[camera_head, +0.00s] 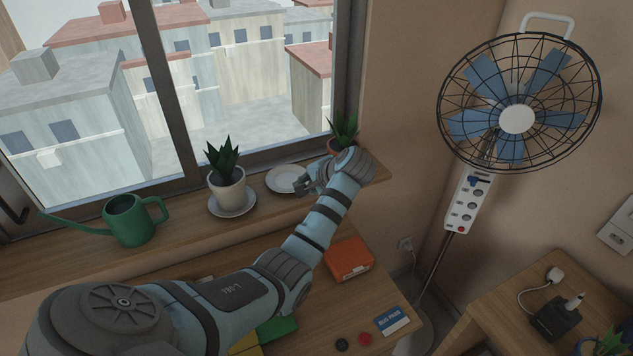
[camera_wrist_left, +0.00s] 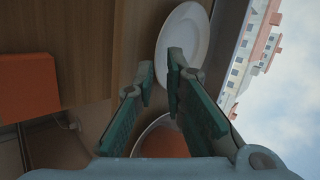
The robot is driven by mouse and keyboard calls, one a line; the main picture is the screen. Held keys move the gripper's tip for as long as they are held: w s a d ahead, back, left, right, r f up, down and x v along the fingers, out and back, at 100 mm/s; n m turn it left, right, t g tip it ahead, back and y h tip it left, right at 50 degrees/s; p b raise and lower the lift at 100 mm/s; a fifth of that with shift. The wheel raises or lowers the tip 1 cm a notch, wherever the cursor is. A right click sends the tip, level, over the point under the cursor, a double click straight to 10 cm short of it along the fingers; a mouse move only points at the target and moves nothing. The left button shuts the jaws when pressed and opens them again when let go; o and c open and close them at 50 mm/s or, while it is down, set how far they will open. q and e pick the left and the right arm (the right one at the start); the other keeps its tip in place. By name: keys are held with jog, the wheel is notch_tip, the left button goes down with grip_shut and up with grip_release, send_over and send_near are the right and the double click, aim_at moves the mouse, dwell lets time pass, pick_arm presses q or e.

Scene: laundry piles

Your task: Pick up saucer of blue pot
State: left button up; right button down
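An empty white saucer (camera_head: 284,179) lies on the wooden windowsill. It also shows in the left wrist view (camera_wrist_left: 190,35), with its near rim in line with the gap between my fingertips. My left gripper (camera_head: 303,185) is at the saucer's right edge; in the wrist view its fingers (camera_wrist_left: 160,78) are apart, with nothing clearly gripped. I cannot tell whether a finger touches the saucer. A blue pot (camera_head: 588,347) with a plant is partly visible at the bottom right, cut off by the frame; no saucer shows under it. My right gripper is out of view.
A white potted plant (camera_head: 226,190) on its own saucer (camera_head: 232,205) and a green watering can (camera_head: 131,220) stand left on the sill. A terracotta pot (camera_head: 335,145) stands behind my left wrist. An orange box (camera_head: 348,259) lies on the desk. A fan (camera_head: 517,118) stands right.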

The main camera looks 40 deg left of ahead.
pick_arm(q)
jog(key=shift+x, duration=1.65)
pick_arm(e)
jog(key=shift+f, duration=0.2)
pick_arm(q)
jog(key=shift+d, duration=0.1)
jog(key=shift+c, duration=0.3)
grip_shut()
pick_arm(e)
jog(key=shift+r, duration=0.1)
